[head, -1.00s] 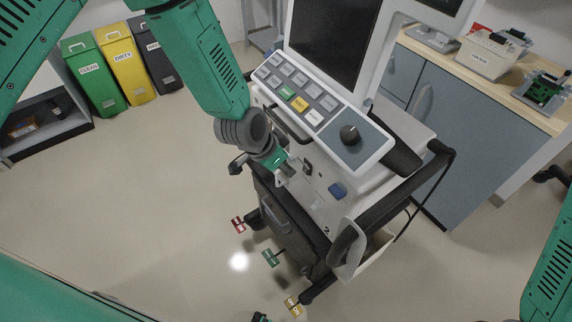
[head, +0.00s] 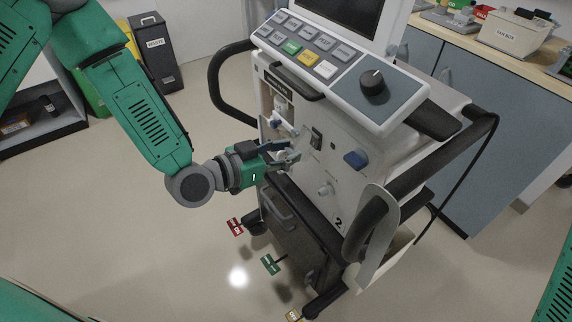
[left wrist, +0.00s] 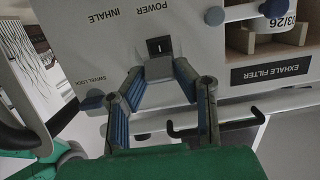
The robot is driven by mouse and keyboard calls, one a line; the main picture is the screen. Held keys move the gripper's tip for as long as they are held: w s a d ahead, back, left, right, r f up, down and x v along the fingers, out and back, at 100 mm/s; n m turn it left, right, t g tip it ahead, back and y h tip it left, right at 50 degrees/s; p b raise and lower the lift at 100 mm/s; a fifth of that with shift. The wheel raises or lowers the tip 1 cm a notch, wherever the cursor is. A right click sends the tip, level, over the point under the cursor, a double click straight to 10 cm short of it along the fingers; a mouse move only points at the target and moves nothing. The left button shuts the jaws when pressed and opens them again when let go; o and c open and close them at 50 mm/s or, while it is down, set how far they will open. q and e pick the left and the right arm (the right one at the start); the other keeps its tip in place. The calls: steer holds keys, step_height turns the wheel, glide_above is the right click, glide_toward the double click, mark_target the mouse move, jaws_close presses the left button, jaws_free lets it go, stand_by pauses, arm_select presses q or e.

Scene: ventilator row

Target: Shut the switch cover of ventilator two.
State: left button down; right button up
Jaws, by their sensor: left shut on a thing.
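Ventilator two (head: 350,185), a white cart marked with a 2, stands in the middle of the head view. Its power switch (left wrist: 160,46) shows as a small black rocker in the left wrist view. The grey switch cover (left wrist: 158,68) stands out from the panel beside it and leaves the switch exposed. My left gripper (head: 294,155) is at the ventilator's front panel. In the left wrist view its blue-padded fingers (left wrist: 158,72) are shut on the cover, one at each side. The fingers partly hide the cover in the head view. My right gripper is out of view.
A blue knob (head: 356,159) and a pale knob (head: 325,188) stick out of the panel near the gripper. A dark front handle (head: 292,82) is above, and a side rail (head: 430,170) is at right. Bins stand at the back left. The floor at left is clear.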

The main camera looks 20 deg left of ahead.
arm_select(q)
steer(key=shift+w+d+f+t+h+b, duration=0.35)
steer(key=shift+f+t+h+b, duration=0.65)
steer(key=shift+b, duration=1.75)
steer(key=shift+w+d+f+t+h+b, duration=0.45)
steer(key=shift+t+b, duration=0.8)
steer(key=shift+b, duration=1.45)
steer(key=shift+w+d+f+t+h+b, duration=0.15)
steer(key=shift+w+f+t+h+b, duration=0.7)
steer(key=shift+b, duration=1.9)
steer(key=shift+s+r+t, duration=0.2)
steer(key=shift+s+t, duration=0.1)
steer(key=shift+s, duration=0.1)
steer(key=c, duration=1.3)
jaws_free()
steer(key=shift+w, duration=0.15)
steer(key=shift+r, duration=0.1)
steer(key=v, duration=1.2)
steer(key=shift+f, duration=0.25)
steer(key=shift+w, duration=0.1)
